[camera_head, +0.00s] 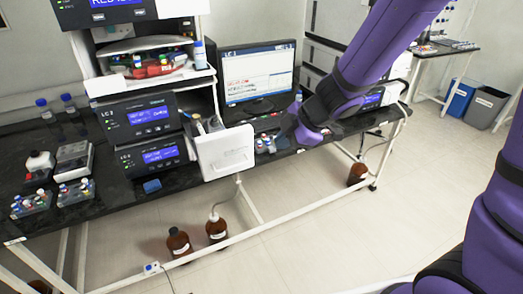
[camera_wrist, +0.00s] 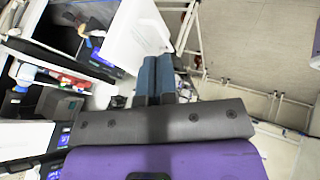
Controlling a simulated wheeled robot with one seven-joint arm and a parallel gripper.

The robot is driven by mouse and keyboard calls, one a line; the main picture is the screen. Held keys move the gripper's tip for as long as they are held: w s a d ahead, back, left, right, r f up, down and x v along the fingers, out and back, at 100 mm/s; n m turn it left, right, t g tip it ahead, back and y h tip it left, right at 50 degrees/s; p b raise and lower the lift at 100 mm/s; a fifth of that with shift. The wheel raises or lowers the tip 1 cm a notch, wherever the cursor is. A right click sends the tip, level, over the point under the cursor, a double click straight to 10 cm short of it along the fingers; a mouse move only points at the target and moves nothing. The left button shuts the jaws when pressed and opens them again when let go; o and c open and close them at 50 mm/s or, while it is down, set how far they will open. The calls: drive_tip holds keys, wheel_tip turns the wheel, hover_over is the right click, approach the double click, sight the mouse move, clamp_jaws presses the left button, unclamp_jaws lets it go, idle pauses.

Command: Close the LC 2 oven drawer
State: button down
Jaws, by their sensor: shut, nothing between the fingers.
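An open drawer with a white front panel (camera_head: 226,152) sticks out from the left instrument stack, tilted toward the room. Small bottles or vials show at its inner side. I cannot clearly read whether it is labelled LC 2. In the wrist view the two blue fingers (camera_wrist: 157,58) are together and empty. Their tips overlap the lower edge of a large white panel (camera_wrist: 138,38); I cannot tell whether they touch it.
A monitor (camera_head: 257,78) stands behind my gripper. Vial racks (camera_head: 76,191) sit on the dark bench at left. Brown bottles (camera_head: 217,228) stand on the floor below the bench. A second stack (camera_head: 322,57) is partly hidden by my arm. The floor in front is mostly free.

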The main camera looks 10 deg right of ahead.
drive_tip(key=w+a+f, duration=0.5)
drive_tip(key=w+f, duration=0.2)
drive_tip(key=shift+a, duration=0.25)
idle(0.3)
